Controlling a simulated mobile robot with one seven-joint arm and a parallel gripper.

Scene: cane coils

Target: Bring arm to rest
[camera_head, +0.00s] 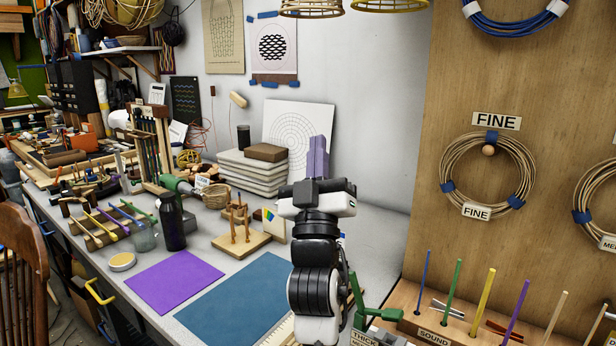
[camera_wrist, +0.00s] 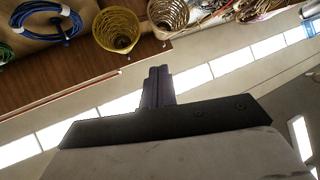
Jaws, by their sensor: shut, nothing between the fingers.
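My gripper (camera_head: 317,157) is raised in the middle of the head view, above the right end of the workbench, with its fingers pointing up. The two purple-grey fingers are together and hold nothing. In the wrist view the closed fingers (camera_wrist: 157,86) stand up against a pale ceiling with bright strips. My arm rises from the bottom of the head view and hides part of the bench behind it.
A wooden panel (camera_head: 400,230) stands to the right, with a cane coil (camera_head: 443,178) labelled FINE. A stick rack (camera_head: 430,318) is below it. Purple (camera_head: 174,281) and blue (camera_head: 238,302) mats lie left of my arm. Baskets (camera_head: 312,8) hang above.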

